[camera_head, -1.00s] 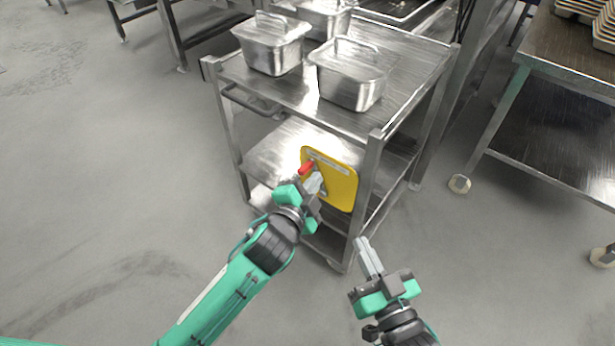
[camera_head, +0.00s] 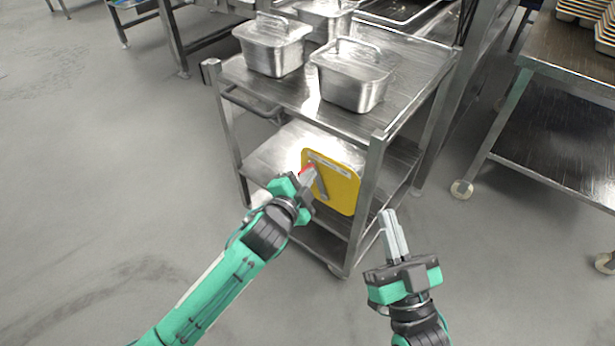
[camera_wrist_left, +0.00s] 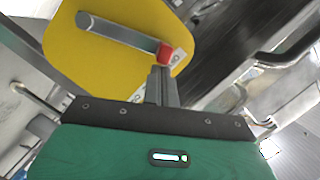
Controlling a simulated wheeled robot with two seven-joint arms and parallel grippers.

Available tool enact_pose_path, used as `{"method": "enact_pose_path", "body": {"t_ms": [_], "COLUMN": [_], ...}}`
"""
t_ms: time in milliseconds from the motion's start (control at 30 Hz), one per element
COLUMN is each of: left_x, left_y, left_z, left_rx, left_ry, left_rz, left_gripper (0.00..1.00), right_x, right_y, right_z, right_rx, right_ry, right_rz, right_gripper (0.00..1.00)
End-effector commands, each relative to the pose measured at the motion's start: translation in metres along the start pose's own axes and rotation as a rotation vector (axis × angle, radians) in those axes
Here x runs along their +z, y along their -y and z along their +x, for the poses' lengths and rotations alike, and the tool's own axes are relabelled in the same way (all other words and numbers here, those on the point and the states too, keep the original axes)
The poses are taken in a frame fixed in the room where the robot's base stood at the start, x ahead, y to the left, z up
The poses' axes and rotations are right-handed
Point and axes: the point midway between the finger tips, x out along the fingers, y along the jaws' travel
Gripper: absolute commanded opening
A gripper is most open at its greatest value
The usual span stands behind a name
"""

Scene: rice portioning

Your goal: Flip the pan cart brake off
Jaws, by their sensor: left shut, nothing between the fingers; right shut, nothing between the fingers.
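The pan cart (camera_head: 300,110) is a steel trolley with shelves. A yellow brake plate (camera_head: 343,190) is fixed on its near side. A grey lever with a red tip (camera_head: 307,170) lies across the plate; in the left wrist view the grey lever bar (camera_wrist_left: 120,33) ends in the red tip (camera_wrist_left: 164,54). My left gripper (camera_head: 309,179) is shut and empty, its fingertips at the red tip; they also show in the left wrist view (camera_wrist_left: 161,72), just below it. I cannot tell whether they touch. My right gripper (camera_head: 389,215) is shut and empty, right of the plate, in front of the cart.
Lidded steel pans (camera_head: 352,75) stand on the cart's top. A push handle (camera_head: 250,103) is on its left side. A steel table (camera_head: 560,120) with stacked trays (camera_head: 585,12) stands at the right. The floor at left is clear.

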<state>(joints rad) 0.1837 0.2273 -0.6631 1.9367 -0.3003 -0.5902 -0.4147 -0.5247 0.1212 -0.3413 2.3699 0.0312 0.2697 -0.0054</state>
Motion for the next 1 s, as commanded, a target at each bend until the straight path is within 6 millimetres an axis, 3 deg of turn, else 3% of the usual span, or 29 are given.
{"method": "enact_pose_path", "body": {"t_ms": [67,267,600,1000], "left_x": [0.0,0.004,0.013,0.024], "left_y": [0.001,0.004,0.008,0.01], "left_z": [0.0,0.001,0.004,0.006], "left_rx": [0.002,0.013,0.033,0.057], "left_ry": [0.0,0.001,0.0,0.001], "left_rz": [-0.006,-0.045,-0.129,-0.223], "left_gripper": [0.0,0.0,0.0,0.0], "right_x": [0.003,0.039,0.093,0.117], "right_y": [0.001,0.008,0.023,0.021], "right_z": [0.0,-0.018,-0.063,-0.104], "right_rx": [0.001,0.003,-0.001,0.007], "right_ry": [0.022,0.244,0.63,0.957], "right_rz": [0.003,0.036,0.081,0.079], "right_gripper": [0.0,0.0,0.0,0.0]}}
